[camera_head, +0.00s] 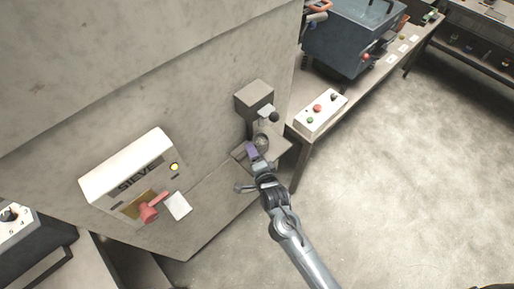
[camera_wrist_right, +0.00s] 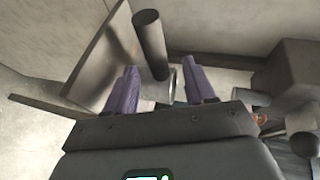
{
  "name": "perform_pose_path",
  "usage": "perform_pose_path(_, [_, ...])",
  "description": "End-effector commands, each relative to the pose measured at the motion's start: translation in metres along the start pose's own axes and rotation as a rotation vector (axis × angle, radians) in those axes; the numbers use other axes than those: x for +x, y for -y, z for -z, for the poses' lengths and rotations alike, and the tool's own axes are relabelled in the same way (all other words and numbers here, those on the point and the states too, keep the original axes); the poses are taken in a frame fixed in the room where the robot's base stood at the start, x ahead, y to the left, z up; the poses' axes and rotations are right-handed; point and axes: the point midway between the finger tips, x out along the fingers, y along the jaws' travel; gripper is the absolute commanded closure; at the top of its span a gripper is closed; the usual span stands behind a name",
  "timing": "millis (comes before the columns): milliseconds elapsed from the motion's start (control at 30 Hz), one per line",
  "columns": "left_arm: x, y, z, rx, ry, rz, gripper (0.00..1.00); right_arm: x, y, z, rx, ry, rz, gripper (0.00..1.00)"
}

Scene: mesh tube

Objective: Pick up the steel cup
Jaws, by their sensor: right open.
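The steel cup (camera_head: 261,141) is a small grey round shape on the ledge under the dispenser on the wall, in the head view. My right gripper (camera_head: 256,153) comes in from below, its purple fingers right beside the cup. In the right wrist view the purple fingers of my right gripper (camera_wrist_right: 159,66) are spread apart. A pale metallic curved edge, likely the cup (camera_wrist_right: 174,84), shows between them, close to the right finger. Most of it is hidden by the gripper body and a dark cylinder. I cannot tell whether a finger touches it. My left gripper is not in view.
The dispenser (camera_head: 254,96) with a black knob hangs just above the cup. The dark cylinder (camera_wrist_right: 150,45) stands close in front of the fingers. A button box (camera_head: 320,112) sits on the bench at right. A SIEVE unit (camera_head: 128,165) with a red handle is at left. Floor at right is clear.

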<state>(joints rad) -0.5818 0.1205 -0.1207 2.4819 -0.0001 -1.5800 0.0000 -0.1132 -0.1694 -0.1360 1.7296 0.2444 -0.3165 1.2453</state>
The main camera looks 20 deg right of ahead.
Motion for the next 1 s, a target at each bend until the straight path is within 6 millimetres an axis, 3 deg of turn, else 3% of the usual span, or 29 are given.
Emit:
perform_pose_path(400, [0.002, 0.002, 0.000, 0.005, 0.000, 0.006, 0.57, 0.044, -0.001, -0.006, 0.000, 0.000, 0.001, 0.46])
perform_pose_path(767, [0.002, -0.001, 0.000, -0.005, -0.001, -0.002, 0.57, 0.051, -0.001, -0.006, 0.001, 0.000, 0.000, 0.46])
perform_pose_path(1000, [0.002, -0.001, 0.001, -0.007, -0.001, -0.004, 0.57, 0.051, -0.001, -0.006, 0.001, 0.000, 0.000, 0.81])
